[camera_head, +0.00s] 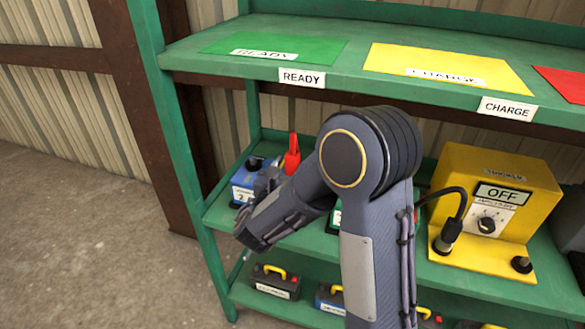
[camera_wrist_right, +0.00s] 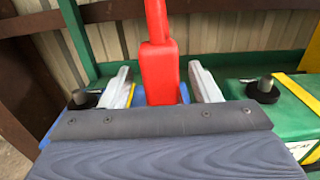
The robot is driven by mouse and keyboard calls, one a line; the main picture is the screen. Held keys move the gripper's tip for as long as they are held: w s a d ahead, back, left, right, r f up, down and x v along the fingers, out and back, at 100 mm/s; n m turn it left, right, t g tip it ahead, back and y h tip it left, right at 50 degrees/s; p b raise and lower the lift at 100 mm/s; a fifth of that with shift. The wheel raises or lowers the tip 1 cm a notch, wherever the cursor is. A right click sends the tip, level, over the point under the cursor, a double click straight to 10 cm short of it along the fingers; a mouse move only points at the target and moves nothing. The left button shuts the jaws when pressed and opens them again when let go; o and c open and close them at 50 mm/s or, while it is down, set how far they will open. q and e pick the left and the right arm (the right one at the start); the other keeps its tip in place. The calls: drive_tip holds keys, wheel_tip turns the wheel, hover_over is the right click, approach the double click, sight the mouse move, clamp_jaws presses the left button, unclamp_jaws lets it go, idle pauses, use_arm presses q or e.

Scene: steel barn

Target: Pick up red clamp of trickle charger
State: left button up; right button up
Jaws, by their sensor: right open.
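The red clamp (camera_head: 292,154) stands upright at the blue battery (camera_head: 241,190) on the left of the middle shelf. In the right wrist view the red clamp (camera_wrist_right: 160,72) rises between the two pale fingers of my right gripper (camera_wrist_right: 160,88). The fingers are open, with a gap visible on each side of the clamp. The clamp's lower end is hidden behind my gripper body. In the head view my right gripper (camera_head: 270,181) is partly hidden by its own wrist. The yellow trickle charger (camera_head: 550,187) stands on the right of that shelf, its display reading OFF. My left gripper is out of view.
A black cable (camera_head: 462,203) runs by the charger's left side. A green battery (camera_wrist_right: 292,112) is right of the gripper. The upper shelf (camera_head: 330,80) has green, yellow and red mats. More batteries (camera_head: 276,281) stand on the lower shelf. A green post (camera_head: 180,150) rises at left.

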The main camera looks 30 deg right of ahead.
drive_tip(key=x, duration=0.2)
drive_tip(key=shift+w+d, duration=0.15)
drive_tip(key=shift+d, duration=0.1)
clamp_jaws()
drive_tip(key=shift+r, duration=0.1)
